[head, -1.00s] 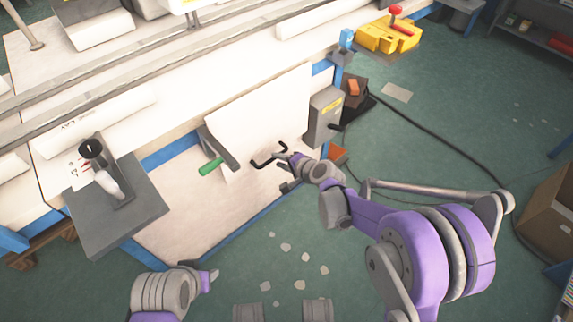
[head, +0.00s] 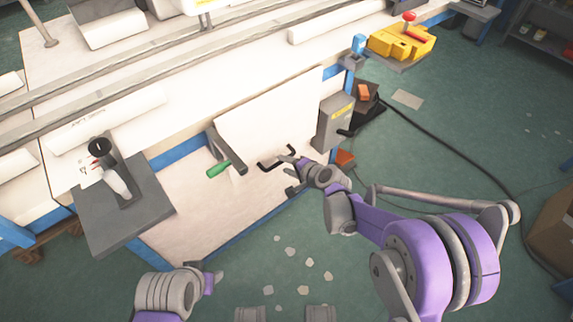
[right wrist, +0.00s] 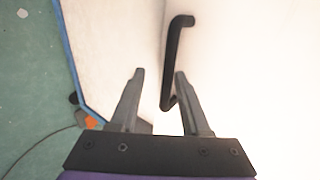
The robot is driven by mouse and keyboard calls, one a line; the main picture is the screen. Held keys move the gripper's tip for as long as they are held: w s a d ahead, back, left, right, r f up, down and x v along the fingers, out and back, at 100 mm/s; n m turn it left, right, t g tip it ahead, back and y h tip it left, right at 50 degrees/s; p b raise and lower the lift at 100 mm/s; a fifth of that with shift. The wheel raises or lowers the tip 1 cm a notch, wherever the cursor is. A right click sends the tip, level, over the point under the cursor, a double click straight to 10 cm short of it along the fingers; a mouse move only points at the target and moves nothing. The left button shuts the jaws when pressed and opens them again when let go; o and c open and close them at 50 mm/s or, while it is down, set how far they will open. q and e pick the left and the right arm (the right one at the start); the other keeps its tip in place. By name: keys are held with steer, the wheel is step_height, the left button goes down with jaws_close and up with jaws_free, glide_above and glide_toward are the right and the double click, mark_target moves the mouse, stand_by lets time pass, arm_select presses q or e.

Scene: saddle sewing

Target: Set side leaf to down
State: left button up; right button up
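The side leaf appears to be the white panel (head: 270,115) on the table's front side, in the middle of the head view. It slopes or hangs below the table edge; its exact angle is hard to tell. A black bent handle (head: 272,165) is on its lower part and also shows in the right wrist view (right wrist: 172,60). My right gripper (head: 291,174) is at the handle; in the right wrist view its fingers (right wrist: 160,75) are apart, with the handle close to the right finger. A grip is not evident. My left gripper (head: 216,280) is low in the head view, its fingers unclear.
A bracket with a green grip (head: 218,169) is left of the panel. A grey box (head: 334,120) is right of it, near an orange pedal (head: 345,158). A grey side shelf (head: 125,212) juts out at left. A cable (head: 450,150) crosses the floor.

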arm_select(q)
steer(key=p+v, duration=0.2)
steer(key=shift+w+r+p, duration=0.15)
steer(key=shift+r+p, duration=0.15)
steer(key=shift+r, duration=0.15)
arm_select(e)
steer(key=v, duration=1.1)
steer(key=shift+f, duration=0.1)
steer(key=s+d+r+n+g+h, duration=0.1)
steer(key=s+d+n+g+h, duration=0.3)
steer(key=s, duration=1)
steer(key=s+d+r+n+h, duration=0.1)
steer(key=s+d+n+h, duration=0.2)
steer(key=s+d+n, duration=0.75)
arm_select(q)
step_height(320, 180, up, 24)
steer(key=w+t+p, duration=0.1)
steer(key=p, duration=2)
steer(key=shift+w, duration=0.2)
arm_select(e)
steer(key=s+a+r+m, duration=0.1)
steer(key=r+m, duration=0.1)
steer(key=r, duration=1)
steer(key=s+a+r+m, duration=0.1)
steer(key=a+r+m, duration=0.1)
steer(key=r, duration=1)
steer(key=shift+a+r+t, duration=0.2)
steer(key=shift+r+t, duration=0.05)
steer(key=shift+t, duration=0.05)
